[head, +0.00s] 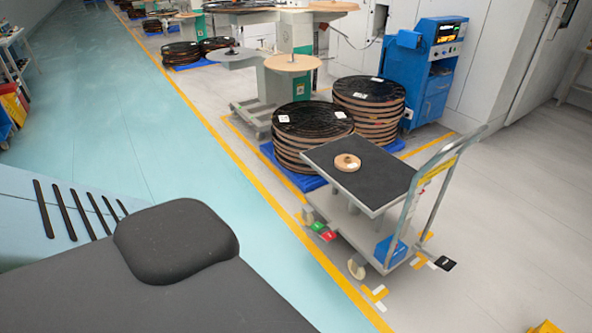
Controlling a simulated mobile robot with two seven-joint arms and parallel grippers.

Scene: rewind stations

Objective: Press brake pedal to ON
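A platform cart (340,208) with a dark top and a grey push handle (407,222) stands right of centre on the grey floor. Low at its left end are a small green pedal (318,227) and a red pedal (328,236) side by side near a caster. A black pedal-like piece (445,263) with a pale mark sticks out low at the handle end. I cannot read the markings or tell which way any pedal is set. Neither of my grippers is in view.
Stacks of black reels (309,128) on a blue pallet (280,165) stand close behind the cart. A blue cabinet (430,75) stands farther back. A small tan reel (347,162) lies on the cart. The teal floor (215,170) left of the yellow line is clear.

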